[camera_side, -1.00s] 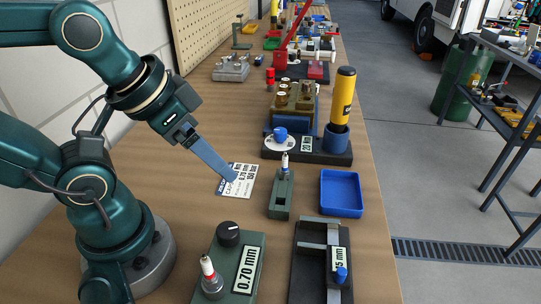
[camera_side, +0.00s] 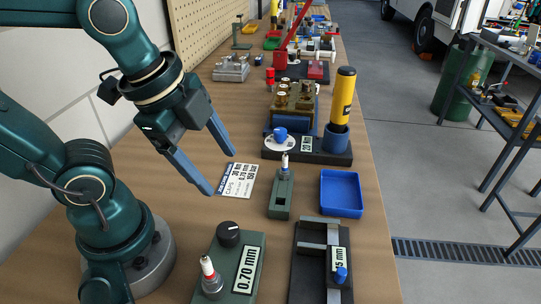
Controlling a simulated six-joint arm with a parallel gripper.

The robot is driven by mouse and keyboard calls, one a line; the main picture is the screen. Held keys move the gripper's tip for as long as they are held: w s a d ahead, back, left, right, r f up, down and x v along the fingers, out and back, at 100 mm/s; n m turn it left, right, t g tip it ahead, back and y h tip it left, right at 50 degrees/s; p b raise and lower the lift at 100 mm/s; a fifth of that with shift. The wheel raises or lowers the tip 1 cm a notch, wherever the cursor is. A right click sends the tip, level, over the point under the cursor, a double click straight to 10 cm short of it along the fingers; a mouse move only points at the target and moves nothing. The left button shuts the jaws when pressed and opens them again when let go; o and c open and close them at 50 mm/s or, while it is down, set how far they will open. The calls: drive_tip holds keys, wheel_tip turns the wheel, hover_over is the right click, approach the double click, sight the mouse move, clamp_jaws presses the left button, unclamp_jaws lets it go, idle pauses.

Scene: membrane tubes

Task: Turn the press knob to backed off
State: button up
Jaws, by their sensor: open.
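A blue knob (camera_side: 281,134) stands on a round white dial (camera_side: 271,144) at the left end of a black base (camera_side: 335,158). A black knob (camera_side: 229,234) sits on a green block marked 0.70 mm (camera_side: 225,262). Another blue knob (camera_side: 341,275) is on a dark slotted fixture (camera_side: 305,265) at the front. No readable label tells which one is the press knob. My gripper (camera_side: 219,171) is open and empty, its two fingers spread above the bench, left of the white dial and apart from every knob. The dial markings are too small to read.
A printed card (camera_side: 238,181) lies beside the fingertips. A small green stand with a spark plug (camera_side: 284,185), a blue tray (camera_side: 341,194) and a yellow cylinder in a blue cup (camera_side: 344,95) stand to the right. A red lever (camera_side: 292,40) rises farther back.

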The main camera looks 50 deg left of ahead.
sight(228, 229)
drive_tip(key=d+f+m+g, duration=0.1)
drive_tip(key=m, duration=0.3)
drive_tip(key=d+f+m+g, duration=0.1)
drive_tip(key=m, duration=0.3)
drive_tip(key=d+f+m+g, duration=0.1)
drive_tip(key=m, duration=0.3)
drive_tip(key=shift+s+d+g, duration=0.3)
drive_tip(key=shift+s+d, duration=0.05)
drive_tip(key=shift+d, duration=0.05)
drive_tip(key=shift+s+d+f+m, duration=0.25)
drive_tip(key=shift+f+m, duration=0.05)
drive_tip(key=shift+f, duration=2.55)
drive_tip(key=shift+c, duration=0.3)
clamp_jaws()
